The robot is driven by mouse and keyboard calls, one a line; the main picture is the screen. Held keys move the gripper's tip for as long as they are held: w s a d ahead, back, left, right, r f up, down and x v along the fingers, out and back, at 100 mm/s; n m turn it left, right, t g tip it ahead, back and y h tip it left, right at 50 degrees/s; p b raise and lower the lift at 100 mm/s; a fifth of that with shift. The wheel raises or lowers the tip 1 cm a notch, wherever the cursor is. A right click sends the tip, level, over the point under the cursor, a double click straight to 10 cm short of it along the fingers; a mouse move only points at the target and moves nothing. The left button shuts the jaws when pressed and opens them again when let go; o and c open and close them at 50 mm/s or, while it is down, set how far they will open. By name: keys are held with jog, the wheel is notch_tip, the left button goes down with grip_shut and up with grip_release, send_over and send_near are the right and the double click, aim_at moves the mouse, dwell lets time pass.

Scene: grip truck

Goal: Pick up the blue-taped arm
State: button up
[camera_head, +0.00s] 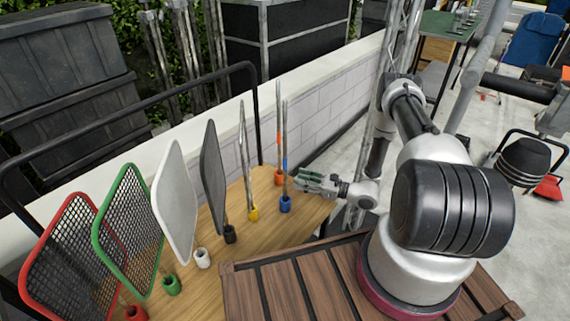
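The blue-taped arm (284,140) is a thin, upright metal rod with a band of blue tape. It stands in a blue socket (285,204) near the right end of the wooden cart deck (315,212). My gripper (300,180) comes in from the right, low and roughly level, with its fingertips just right of the rod above the blue socket. Its fingers look spread, and nothing shows between them. I cannot tell whether a fingertip touches the rod.
An orange-taped rod (278,150) stands close behind. To the left are a rod in a yellow socket (253,213), a dark panel (211,185), a white panel (175,200), and green (128,230) and red (75,260) mesh panels. A black rail (130,108) runs behind.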

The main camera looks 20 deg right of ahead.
aim_at(285, 175)
jog(key=x, duration=0.7)
jog(key=shift+c, duration=0.3)
grip_shut()
